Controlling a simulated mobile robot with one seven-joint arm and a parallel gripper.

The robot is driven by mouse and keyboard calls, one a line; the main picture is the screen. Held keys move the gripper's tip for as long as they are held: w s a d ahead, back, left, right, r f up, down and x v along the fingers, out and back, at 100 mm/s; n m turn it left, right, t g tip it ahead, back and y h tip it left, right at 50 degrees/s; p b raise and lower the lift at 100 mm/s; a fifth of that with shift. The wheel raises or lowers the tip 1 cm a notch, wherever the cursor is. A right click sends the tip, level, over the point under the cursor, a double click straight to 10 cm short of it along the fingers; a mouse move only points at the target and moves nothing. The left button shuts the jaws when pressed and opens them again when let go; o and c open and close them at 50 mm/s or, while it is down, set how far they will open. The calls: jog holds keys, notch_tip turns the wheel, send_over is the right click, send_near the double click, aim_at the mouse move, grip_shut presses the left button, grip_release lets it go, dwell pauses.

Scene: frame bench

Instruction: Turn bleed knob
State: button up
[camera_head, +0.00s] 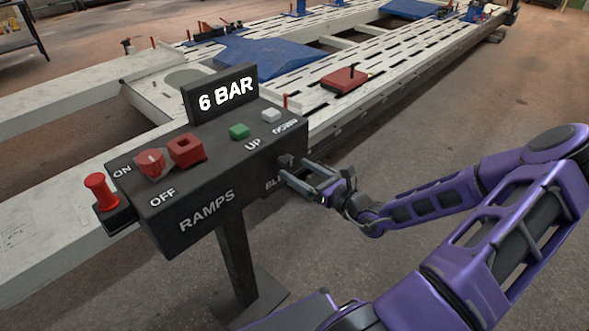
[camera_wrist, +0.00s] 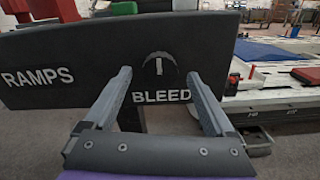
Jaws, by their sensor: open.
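The bleed knob (camera_wrist: 160,67) is a dark round knob with a white upright mark, on the front face of the black control box (camera_wrist: 50,45) above the word BLEED. In the head view the knob (camera_head: 285,161) shows small at the box's right end, partly hidden by my fingers. My gripper (camera_head: 302,176) is open and empty in front of that face. In the wrist view its two fingers (camera_wrist: 159,82) point at the panel, one on each side of the knob. I cannot tell whether a fingertip touches the knob or the face.
The box stands on a black post (camera_head: 236,260) and carries a red rotary switch (camera_head: 150,163), a red square button (camera_head: 186,149), a green button (camera_head: 239,131), a white button (camera_head: 271,115) and a "6 BAR" display (camera_head: 225,94). A slotted white bench (camera_head: 400,50) lies behind.

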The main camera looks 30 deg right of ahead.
jog(key=shift+x, duration=0.95)
jog(key=c, duration=1.4)
jog(key=shift+o, duration=0.2)
